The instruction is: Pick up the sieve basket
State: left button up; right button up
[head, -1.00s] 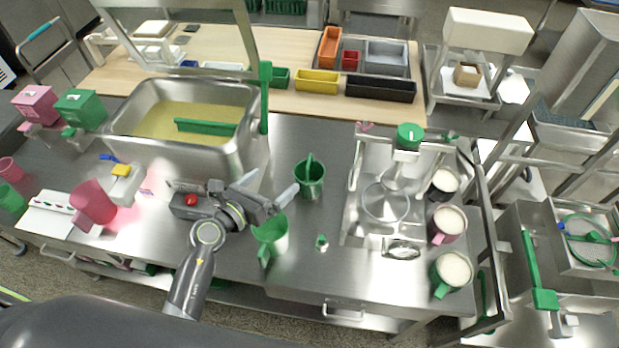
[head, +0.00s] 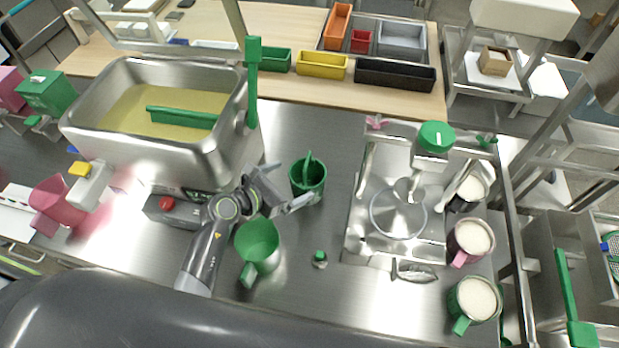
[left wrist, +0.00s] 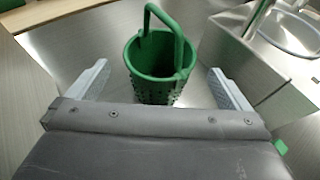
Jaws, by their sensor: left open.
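The sieve basket (head: 308,178) is a green perforated cup with an arched handle. It stands upright on the steel table between the large vat and the mill tray. In the left wrist view the sieve basket (left wrist: 158,72) is ahead, centred between my fingers. My left gripper (head: 287,183) is open, just left of the basket, with the fingers pointing toward it. In the left wrist view the left gripper (left wrist: 160,85) has one finger to each side of the basket, and contact does not show. My right gripper is not in view.
A green jug (head: 259,243) stands close below my left gripper. A small green-topped item (head: 320,259) lies to its right. The steel vat (head: 92,133) is at the left, the mill tray (head: 357,228) at the right. Several filled jugs stand along the right edge.

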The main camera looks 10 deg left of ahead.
aim_at(319, 168)
pick_arm(q)
jog(key=shift+w+d+f, duration=0.2)
jog(key=shift+w+d, duration=0.3)
jog(key=shift+d, duration=0.1)
jog(key=p+x, duration=0.1)
jog(key=x, duration=0.2)
jog(key=shift+w+f, duration=0.2)
jog(key=shift+w, duration=0.15)
jog(key=shift+x, duration=0.8)
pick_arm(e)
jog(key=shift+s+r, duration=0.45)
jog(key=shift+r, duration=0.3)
pick_arm(q)
jog(key=c, duration=1)
jog(key=shift+o, duration=0.2)
